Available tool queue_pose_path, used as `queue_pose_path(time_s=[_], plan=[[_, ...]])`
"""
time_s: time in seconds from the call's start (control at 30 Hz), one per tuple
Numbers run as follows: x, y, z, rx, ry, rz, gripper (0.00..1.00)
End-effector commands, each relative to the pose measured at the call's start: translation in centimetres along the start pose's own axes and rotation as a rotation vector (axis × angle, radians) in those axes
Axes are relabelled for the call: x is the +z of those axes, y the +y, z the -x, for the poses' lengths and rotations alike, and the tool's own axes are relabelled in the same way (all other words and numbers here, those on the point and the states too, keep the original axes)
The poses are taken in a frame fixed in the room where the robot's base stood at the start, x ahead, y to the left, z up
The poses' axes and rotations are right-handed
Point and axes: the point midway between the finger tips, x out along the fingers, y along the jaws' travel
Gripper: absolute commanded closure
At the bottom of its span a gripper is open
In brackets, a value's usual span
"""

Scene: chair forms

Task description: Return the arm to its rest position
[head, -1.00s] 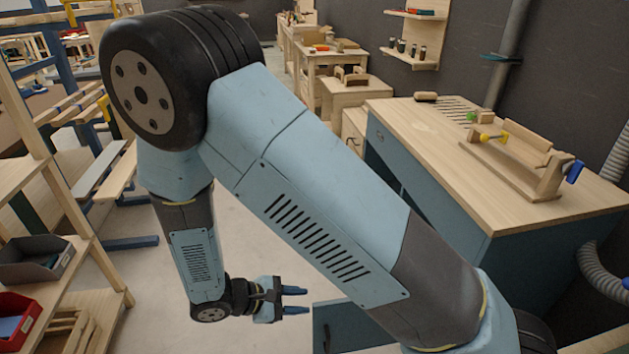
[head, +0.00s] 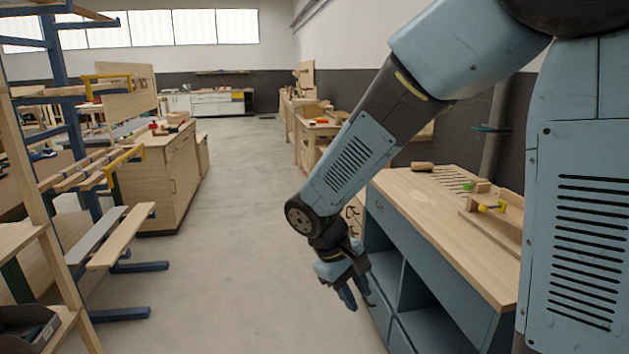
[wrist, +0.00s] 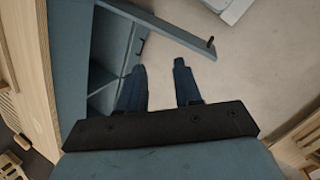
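My gripper (head: 357,290) hangs at the end of my arm in the head view, over the floor and in front of the blue workbench's open shelves. Its two blue fingers point down. In the wrist view my gripper (wrist: 160,85) shows its two fingers spread apart with nothing between them, so it is open and empty. My arm comes in from the upper right of the head view, with a large link along the right edge that hides part of the bench.
The blue workbench (head: 440,225) with a wooden top stands close on the right. Its shelves and an open door (wrist: 165,25) show in the wrist view. A rack with boards (head: 120,235) stands at the left. The aisle floor (head: 235,230) between is clear.

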Motion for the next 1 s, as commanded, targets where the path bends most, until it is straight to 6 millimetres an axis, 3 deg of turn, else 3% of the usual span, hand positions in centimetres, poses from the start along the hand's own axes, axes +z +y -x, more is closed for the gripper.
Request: queue_pose_path(time_s=[0.2, 0.5, 1.0], plan=[[3.6, 3.6, 2.5, -0.082, 0.104, -0.158, 0.66], [9.0, 7.1, 5.2, -0.164, 0.255, -0.364, 0.66], [18.2, 9.8, 9.1, -0.212, 0.527, -0.687, 0.66]])
